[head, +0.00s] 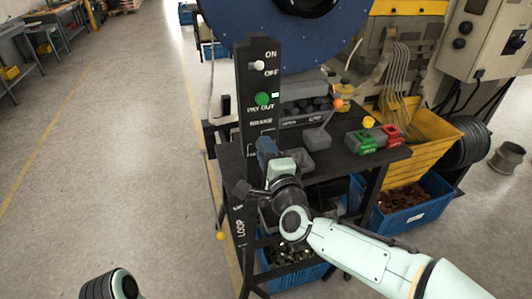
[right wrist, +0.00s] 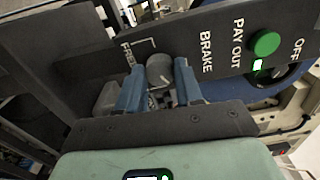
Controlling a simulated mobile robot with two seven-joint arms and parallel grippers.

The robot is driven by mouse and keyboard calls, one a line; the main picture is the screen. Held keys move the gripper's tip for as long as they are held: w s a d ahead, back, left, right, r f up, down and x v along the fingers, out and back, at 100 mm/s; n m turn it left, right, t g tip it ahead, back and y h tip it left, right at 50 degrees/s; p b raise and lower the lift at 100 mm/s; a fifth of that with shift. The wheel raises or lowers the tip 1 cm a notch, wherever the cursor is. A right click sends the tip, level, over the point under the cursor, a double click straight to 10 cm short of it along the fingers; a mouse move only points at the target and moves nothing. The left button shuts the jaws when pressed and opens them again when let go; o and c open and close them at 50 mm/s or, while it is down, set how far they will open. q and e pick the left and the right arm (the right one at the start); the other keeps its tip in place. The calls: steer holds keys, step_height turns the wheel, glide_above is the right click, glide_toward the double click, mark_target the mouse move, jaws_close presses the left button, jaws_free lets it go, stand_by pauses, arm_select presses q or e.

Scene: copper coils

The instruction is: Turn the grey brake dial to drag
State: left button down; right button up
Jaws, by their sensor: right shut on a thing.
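The grey brake dial (right wrist: 159,69) is a small round knob on the dark control post, seen in the right wrist view beside the words BRAKE and FREE. The blue fingers of my right gripper (right wrist: 160,84) are on either side of it and shut on it. The drag label is not readable, and I cannot tell which mark the dial points to. In the head view my right gripper (head: 264,148) is at the post (head: 244,109) below PAY OUT, hiding the dial. My left gripper is not in view; only part of my left arm shows at the bottom left.
Above the dial are a green button (head: 263,99) and a white switch knob (head: 259,65). A dark shelf (head: 385,157) with red and green blocks lies to the right. A yellow bin (head: 440,134) and a blue crate (head: 412,213) stand beyond. The floor at left is clear.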

steer(key=shift+n+p, duration=1)
steer(key=shift+n, duration=5)
steer(key=o, duration=1)
steer(key=shift+d, duration=0.1)
steer(key=shift+o, duration=0.2)
steer(key=shift+s, duration=0.1)
